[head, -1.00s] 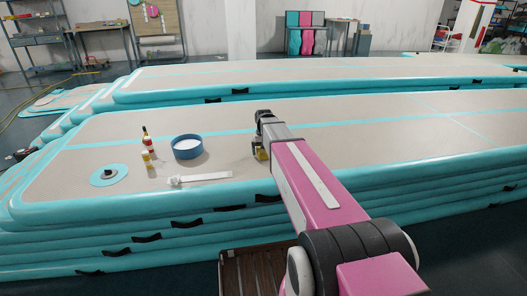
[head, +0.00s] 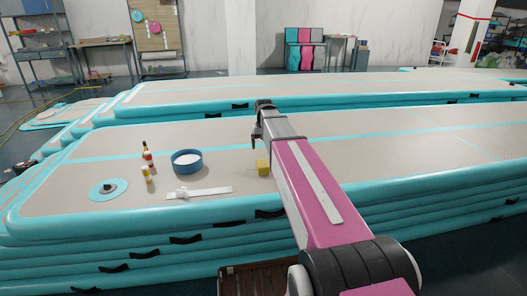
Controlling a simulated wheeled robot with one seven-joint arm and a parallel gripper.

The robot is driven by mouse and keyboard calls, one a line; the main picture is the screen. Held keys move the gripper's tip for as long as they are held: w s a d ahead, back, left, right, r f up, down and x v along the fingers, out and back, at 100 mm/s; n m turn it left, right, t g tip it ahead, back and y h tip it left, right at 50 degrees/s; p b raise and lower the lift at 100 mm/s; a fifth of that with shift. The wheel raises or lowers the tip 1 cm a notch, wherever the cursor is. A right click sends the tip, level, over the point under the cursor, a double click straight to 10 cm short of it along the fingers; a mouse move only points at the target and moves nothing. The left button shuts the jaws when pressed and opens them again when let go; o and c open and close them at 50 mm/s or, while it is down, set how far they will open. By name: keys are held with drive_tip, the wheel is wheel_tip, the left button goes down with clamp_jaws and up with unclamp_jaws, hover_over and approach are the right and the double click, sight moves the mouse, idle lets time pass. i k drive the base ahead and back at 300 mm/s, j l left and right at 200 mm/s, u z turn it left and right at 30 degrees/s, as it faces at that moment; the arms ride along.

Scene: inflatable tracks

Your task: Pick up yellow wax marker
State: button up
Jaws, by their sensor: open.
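A small yellow block-like thing (head: 263,167) stands on the beige top of the inflatable track, just left of my forearm. A small yellow container with a pale top (head: 146,174) stands farther left. I cannot tell for sure which of these is the yellow wax marker. My gripper (head: 254,144) points down above and slightly left of the yellow block, apart from it. It is open and empty; its fingers are small and partly hidden by my wrist.
A blue round tub (head: 187,167) with white contents stands left of the block. A white strap-like strip (head: 200,192) lies in front of it. A red-and-dark bottle (head: 147,155) and a teal disc (head: 108,190) are farther left. The track (head: 400,150) is bare at right.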

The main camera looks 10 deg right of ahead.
sight(146, 170)
drive_tip(key=u, duration=1.25)
drive_tip(key=z, duration=0.35)
